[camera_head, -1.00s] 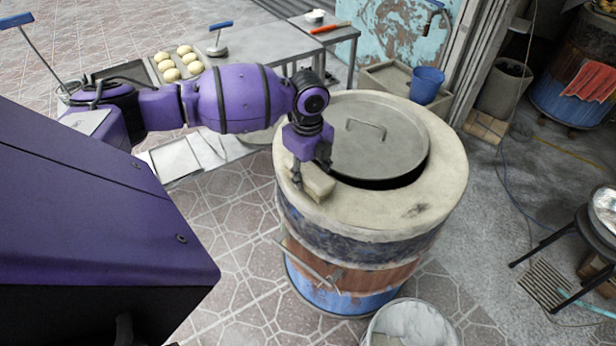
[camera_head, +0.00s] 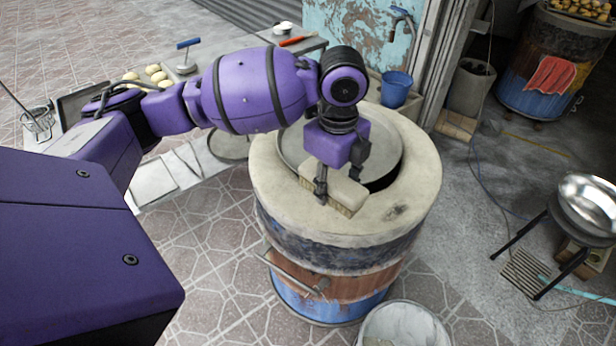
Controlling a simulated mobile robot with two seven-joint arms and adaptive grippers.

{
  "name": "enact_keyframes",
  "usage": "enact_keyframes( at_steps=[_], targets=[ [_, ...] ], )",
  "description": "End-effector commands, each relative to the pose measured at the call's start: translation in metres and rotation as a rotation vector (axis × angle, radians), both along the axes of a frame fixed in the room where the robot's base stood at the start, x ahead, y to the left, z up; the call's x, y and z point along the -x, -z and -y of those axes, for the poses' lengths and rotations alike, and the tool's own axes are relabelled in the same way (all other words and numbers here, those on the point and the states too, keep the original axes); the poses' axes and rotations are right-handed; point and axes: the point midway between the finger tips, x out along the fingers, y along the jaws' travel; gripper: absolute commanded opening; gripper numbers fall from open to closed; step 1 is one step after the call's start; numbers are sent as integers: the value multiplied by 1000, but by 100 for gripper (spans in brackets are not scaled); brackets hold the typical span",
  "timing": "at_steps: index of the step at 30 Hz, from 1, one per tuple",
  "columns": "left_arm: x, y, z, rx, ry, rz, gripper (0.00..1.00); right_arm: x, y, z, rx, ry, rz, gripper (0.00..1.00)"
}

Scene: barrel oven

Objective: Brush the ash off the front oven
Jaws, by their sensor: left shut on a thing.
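The front barrel oven (camera_head: 270,195) stands in the middle, with a pale round top, a dark band and a wood and blue lower body. A round metal lid (camera_head: 296,150) lies on its top, partly hidden behind my arm. A dark ash patch (camera_head: 397,213) shows on the front right of the rim. My left gripper (camera_head: 340,182) is shut on a pale block brush (camera_head: 330,194) with bristles facing down. The brush is over the front rim, left of the ash patch; I cannot tell if it touches. My right gripper is not in view.
A white bucket (camera_head: 402,328) stands on the floor in front of the oven. A blue bucket (camera_head: 396,88) is behind it. A metal bowl on a stand (camera_head: 584,207) is at right. A table with dough balls is at back left.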

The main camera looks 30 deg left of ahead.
Motion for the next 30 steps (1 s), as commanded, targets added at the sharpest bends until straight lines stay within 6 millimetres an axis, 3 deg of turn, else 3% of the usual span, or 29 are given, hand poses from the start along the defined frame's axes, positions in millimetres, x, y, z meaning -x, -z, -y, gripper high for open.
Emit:
enact_keyframes(
  at_steps=[6, 7, 11, 17, 23, 30],
  targets=[
    [-1, -2, 1, 1, 1, 4, 10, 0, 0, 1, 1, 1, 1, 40],
    [-1, -2, 1, 1, 1, 4, 38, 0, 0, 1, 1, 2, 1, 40],
    [-1, -2, 1, 1, 2, 5, 21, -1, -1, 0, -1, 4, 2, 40],
    [1, -4, 2, 2, -67, 5, 20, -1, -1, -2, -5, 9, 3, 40],
    [15, -10, 5, 5, -421, 4, 20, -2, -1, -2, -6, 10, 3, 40],
    [38, -18, 8, 4, -1021, 3, 20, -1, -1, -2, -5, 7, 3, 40]
  ],
)
